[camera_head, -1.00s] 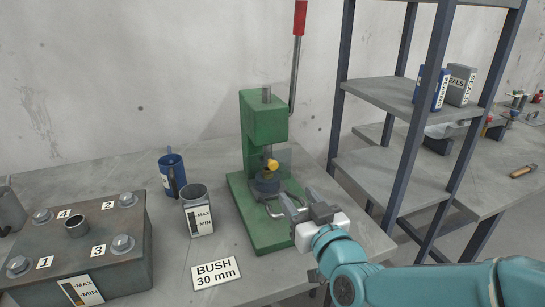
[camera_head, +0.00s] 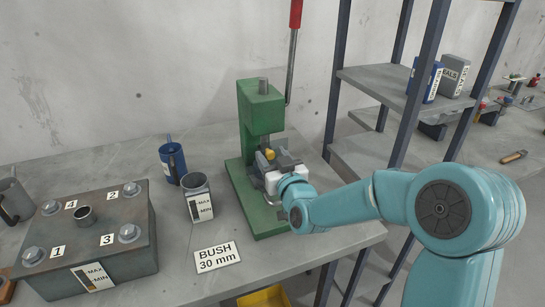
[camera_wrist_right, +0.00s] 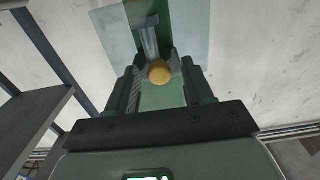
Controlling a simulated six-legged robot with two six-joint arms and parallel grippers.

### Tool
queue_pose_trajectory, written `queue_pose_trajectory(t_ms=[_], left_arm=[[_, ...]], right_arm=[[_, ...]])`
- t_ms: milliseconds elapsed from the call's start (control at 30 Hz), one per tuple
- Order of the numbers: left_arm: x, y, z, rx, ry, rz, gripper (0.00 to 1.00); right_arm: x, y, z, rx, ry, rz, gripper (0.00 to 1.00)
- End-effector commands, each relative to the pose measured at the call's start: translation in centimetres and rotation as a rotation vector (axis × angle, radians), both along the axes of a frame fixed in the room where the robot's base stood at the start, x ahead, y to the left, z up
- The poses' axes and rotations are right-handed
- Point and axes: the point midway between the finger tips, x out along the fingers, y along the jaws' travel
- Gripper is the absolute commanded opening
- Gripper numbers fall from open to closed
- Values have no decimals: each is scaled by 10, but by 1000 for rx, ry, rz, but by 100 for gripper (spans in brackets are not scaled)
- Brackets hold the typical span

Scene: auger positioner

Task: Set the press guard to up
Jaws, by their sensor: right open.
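The green press (camera_head: 258,115) stands on the table with its red-handled lever (camera_head: 296,14) raised at its right. The press guard (camera_wrist_right: 192,28) is a clear panel in front of the press in the right wrist view; it is hard to make out in the head view. A yellow knob (camera_head: 268,153) shows at the press front and also in the wrist view (camera_wrist_right: 159,73). My right gripper (camera_head: 280,162) is open at the press front, its fingers on either side of the knob, and contact is unclear. My arm hides the lower press front. My left gripper is not in view.
A grey can (camera_head: 197,197), a blue mug (camera_head: 172,163) and a battery-like box (camera_head: 88,240) stand left of the press. A "BUSH 30 mm" card (camera_head: 217,255) lies in front. A shelf rack (camera_head: 375,80) stands close at the right.

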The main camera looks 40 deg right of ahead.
Motion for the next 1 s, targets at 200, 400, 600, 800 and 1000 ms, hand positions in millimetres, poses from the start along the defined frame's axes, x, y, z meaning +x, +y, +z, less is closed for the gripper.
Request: queue_pose_trajectory(t_ms=[200,400,600,800,1000], left_arm=[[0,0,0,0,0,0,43],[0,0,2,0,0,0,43],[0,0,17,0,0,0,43],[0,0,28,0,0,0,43],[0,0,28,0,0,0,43]], right_arm=[[0,0,0,0,0,0,3],[0,0,5,0,-2,0,0],[0,0,53,-3,-12,-2,0],[0,-1,88,-2,-8,-2,0],[0,0,93,-3,-7,-1,0]])
